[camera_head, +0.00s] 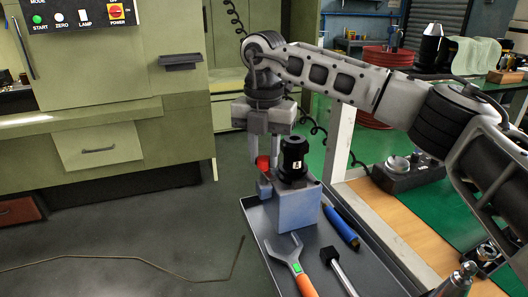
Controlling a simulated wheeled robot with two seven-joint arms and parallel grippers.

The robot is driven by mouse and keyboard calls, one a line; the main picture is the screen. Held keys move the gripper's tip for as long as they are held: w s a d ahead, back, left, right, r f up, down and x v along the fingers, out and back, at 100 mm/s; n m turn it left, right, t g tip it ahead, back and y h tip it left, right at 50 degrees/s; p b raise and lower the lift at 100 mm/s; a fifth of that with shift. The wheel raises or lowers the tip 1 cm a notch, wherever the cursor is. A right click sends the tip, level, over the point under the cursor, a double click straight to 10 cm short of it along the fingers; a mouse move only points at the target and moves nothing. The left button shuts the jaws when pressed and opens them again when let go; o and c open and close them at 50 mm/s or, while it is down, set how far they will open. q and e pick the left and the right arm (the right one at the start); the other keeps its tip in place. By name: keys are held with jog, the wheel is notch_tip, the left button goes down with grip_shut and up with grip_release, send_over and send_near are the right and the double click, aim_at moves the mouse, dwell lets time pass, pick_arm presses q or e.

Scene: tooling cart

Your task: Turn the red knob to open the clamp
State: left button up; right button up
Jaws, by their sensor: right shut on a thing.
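The red knob (263,163) shows on the left side of a blue-grey clamp block (298,207) on the cart tray. A black tool holder (293,160) stands upright in the clamp. My right gripper (271,160) comes down from above, its fingers at the knob just behind and left of the black holder. It is shut on the red knob. The fingers partly hide the knob, and the holder hides part of the gripper. The gap between clamp jaw and holder is too small to judge. My left gripper is not in view.
The grey tray (262,238) also holds an orange-handled wrench (297,265), a black-headed tool (335,268) and a blue cylinder (341,227). A green-topped bench (430,210) with fixtures stands at right, below my arm. A green machine (90,130) stands at left. Floor left of the cart is mostly clear.

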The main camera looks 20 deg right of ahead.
aim_at(264, 158)
jog(key=shift+r+m, duration=0.1)
jog(key=shift+m, duration=0.2)
dwell(0.4)
jog(key=o, duration=1)
notch_tip(264, 158, up, 16)
jog(key=p, duration=0.1)
